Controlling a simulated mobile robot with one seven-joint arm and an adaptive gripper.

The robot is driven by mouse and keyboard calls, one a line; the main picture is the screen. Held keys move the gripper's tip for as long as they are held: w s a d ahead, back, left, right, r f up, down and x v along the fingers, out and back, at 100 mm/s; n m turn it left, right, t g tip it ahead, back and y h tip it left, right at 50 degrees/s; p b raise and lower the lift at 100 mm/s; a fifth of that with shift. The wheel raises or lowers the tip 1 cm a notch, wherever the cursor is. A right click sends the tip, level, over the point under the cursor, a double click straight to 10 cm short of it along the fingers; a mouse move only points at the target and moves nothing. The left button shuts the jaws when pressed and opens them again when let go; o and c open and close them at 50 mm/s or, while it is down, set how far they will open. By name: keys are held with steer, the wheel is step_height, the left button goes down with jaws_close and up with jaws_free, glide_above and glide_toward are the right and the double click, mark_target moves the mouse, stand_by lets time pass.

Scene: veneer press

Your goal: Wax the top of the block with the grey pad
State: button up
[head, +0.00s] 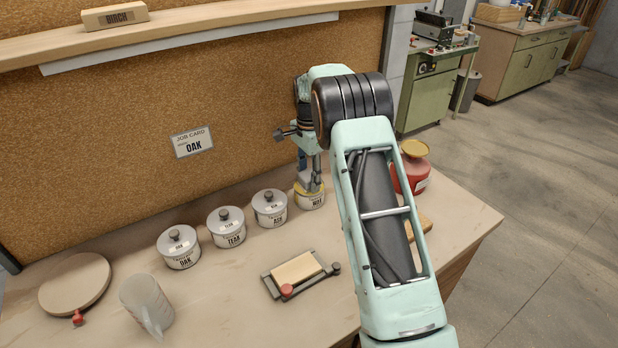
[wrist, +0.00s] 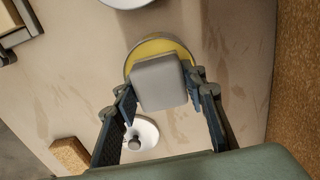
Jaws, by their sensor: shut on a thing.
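My gripper (head: 311,163) is shut on the grey pad (wrist: 158,82), with one finger on each side of it. The pad, which also shows in the head view (head: 309,182), is at the mouth of the open wax tin (head: 310,201). Yellow wax (wrist: 150,48) shows around the pad in the wrist view. I cannot tell whether the pad touches the wax. The pale wooden block (head: 297,270) lies flat in a dark clamping fixture (head: 273,288) nearer the bench front. A corner of the block shows at the upper left of the wrist view (wrist: 12,22).
Lidded tins marked OAK (head: 179,248), TEAK (head: 226,228) and ASH (head: 269,208) stand left of the wax. A knobbed lid (wrist: 134,141) lies nearby. A cork wall backs the bench.

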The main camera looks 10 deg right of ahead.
mark_target(309, 174)
steer(key=shift+f, duration=0.1)
steer(key=shift+r+p, duration=2.45)
steer(key=shift+r, duration=1.15)
steer(key=shift+s+n, duration=0.4)
steer(key=shift+s, duration=0.15)
steer(key=s+f+n, duration=0.1)
steer(key=s+n, duration=1.1)
steer(key=s, duration=0.8)
steer(key=shift+s+f+n, duration=0.3)
steer(key=shift+s+f, duration=0.1)
